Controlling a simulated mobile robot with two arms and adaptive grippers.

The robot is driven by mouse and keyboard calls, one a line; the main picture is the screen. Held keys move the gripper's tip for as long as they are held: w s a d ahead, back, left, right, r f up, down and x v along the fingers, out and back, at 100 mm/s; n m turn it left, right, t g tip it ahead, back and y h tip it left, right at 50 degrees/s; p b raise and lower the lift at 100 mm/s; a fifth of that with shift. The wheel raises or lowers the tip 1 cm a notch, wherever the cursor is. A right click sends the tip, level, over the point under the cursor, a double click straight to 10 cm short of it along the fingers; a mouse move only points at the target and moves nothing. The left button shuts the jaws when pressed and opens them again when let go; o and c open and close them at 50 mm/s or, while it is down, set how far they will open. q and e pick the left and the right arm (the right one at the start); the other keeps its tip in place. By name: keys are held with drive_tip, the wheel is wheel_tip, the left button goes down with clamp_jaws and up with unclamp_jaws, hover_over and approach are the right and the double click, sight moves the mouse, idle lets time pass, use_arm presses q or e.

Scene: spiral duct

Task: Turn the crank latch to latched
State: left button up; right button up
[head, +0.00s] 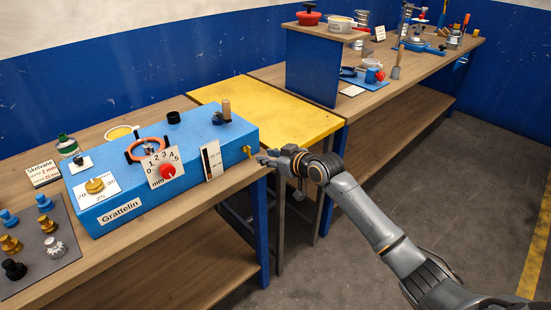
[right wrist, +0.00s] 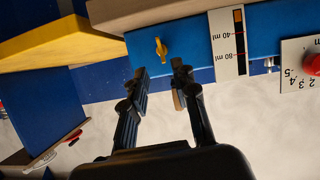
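The blue box labelled Grattelin (head: 125,205) stands on the left wooden bench. A small yellow lever (head: 248,151) sits on its front face near the right end; I take it to be the crank latch. It also shows in the right wrist view (right wrist: 161,49), upright in that picture. My right gripper (head: 264,157) is just right of the yellow lever. In the right wrist view its fingers (right wrist: 161,80) are apart with nothing between them, and the lever lies just beyond the gap. I see no contact. My left gripper is not in view.
The box top carries an orange-red ring handle (head: 147,150), a wooden-knobbed crank (head: 226,108) and a black cap (head: 173,117). A red knob (head: 168,171) and a scale card (head: 211,160) are on the front. A yellow table (head: 285,115) stands behind my right gripper. Floor is clear at right.

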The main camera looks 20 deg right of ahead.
drive_tip(key=v, duration=0.3)
drive_tip(key=shift+s+r, duration=0.1)
idle(0.3)
